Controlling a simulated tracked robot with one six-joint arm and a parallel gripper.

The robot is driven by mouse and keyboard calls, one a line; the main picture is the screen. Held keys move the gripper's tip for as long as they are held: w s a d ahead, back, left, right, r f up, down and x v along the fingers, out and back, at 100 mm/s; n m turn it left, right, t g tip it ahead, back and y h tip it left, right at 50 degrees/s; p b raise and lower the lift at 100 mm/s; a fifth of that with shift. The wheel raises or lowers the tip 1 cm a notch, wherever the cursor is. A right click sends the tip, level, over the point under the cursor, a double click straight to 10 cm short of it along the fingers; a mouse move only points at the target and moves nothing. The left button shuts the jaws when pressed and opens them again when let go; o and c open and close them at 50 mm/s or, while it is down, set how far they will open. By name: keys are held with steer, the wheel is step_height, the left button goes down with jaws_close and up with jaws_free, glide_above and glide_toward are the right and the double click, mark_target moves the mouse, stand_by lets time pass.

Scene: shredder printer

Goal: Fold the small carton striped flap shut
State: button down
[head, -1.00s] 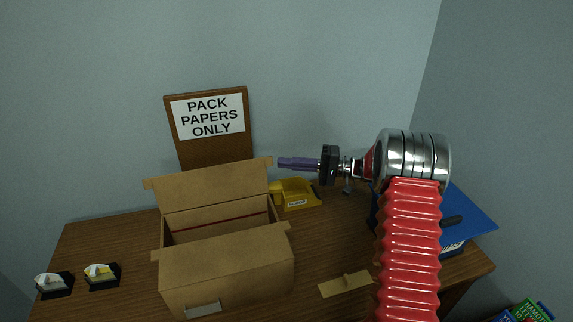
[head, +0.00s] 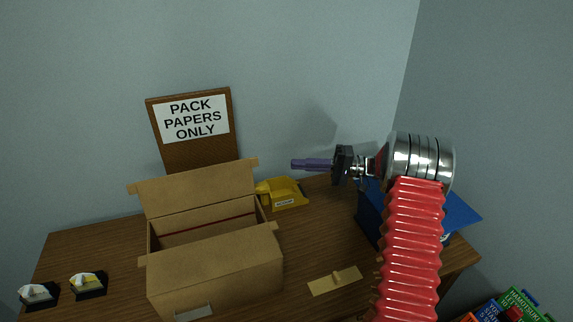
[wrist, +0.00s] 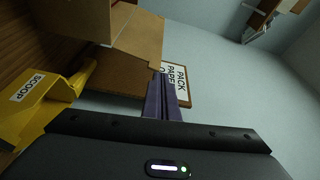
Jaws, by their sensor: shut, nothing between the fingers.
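An open brown carton (head: 215,275) stands on the table, left of centre in the head view. Its back flap (head: 198,188) stands up and leans back, and a thin red line shows inside. I cannot make out a striped flap. The fingers also show in the wrist view (wrist: 161,78).
A yellow scoop (head: 284,194) sits right of the carton, below my gripper. A sign (head: 192,120) reading "PACK PAPERS ONLY" stands behind the carton. A blue box (head: 372,215) is partly behind my arm. A flat tan piece (head: 333,281) lies at the front. Two small dark-based items (head: 88,285) stand left.

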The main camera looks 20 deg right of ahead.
mark_target(243, 163)
steer(key=v, duration=0.5)
steer(key=shift+s+d+f, duration=0.1)
steer(key=shift+d, duration=0.15)
